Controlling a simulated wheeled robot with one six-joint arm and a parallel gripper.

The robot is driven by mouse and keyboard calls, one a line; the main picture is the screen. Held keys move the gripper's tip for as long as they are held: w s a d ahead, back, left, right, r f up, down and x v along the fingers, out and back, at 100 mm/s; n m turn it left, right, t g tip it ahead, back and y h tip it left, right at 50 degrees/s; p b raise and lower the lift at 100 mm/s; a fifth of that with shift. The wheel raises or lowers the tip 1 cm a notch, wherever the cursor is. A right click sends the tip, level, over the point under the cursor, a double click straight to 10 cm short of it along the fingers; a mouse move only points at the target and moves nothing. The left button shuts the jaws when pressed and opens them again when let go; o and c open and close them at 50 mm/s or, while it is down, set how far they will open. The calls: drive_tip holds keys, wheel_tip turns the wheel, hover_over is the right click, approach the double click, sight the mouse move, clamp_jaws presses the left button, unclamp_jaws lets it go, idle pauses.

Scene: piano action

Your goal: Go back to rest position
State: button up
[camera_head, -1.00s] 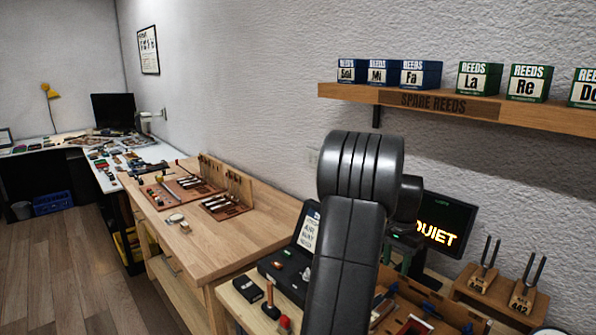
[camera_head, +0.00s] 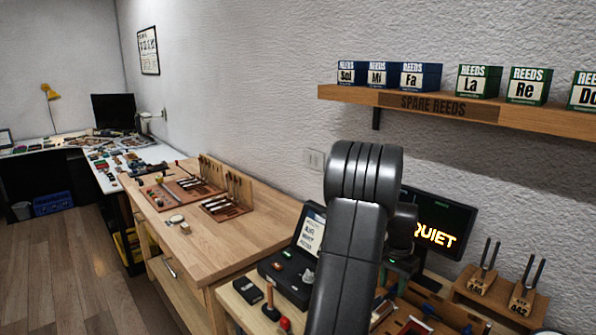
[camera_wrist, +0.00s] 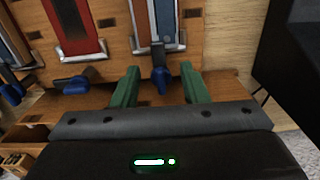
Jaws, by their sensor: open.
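My gripper (camera_wrist: 160,88) shows in the wrist view with its two green fingers apart and nothing between them. The fingers point toward a wooden frame (camera_wrist: 105,65) that carries red and blue-grey reed-like plates and blue-handled levers. One blue lever (camera_wrist: 162,80) appears in line with the gap between the fingers; I cannot tell how far beyond them it lies. In the head view my dark arm rises in front of the bench and hides much of the wooden frame (camera_head: 440,310) and the gripper itself.
A lit display (camera_head: 437,225) reading "QUIET" stands right behind my arm. Tuning forks in wooden blocks (camera_head: 498,290) stand at the right. A shelf (camera_head: 450,105) with several reed boxes hangs above. A wooden bench (camera_head: 245,235) with tools extends left; floor (camera_head: 65,270) is clear there.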

drive_tip(key=n, duration=0.5)
drive_tip(key=shift+s+d+f, duration=0.15)
drive_tip(key=shift+s+d, duration=0.1)
drive_tip(key=n+p, duration=0.1)
drive_tip(key=n, duration=0.3)
drive_tip(key=shift+d, duration=0.2)
drive_tip(key=n, duration=0.1)
drive_tip(key=n+p, duration=0.1)
drive_tip(key=n, duration=0.3)
drive_tip(key=shift+d, duration=0.35)
drive_tip(key=shift+w+d+n+p, duration=0.15)
drive_tip(key=shift+n+p, duration=0.55)
drive_tip(key=shift+n, duration=1.3)
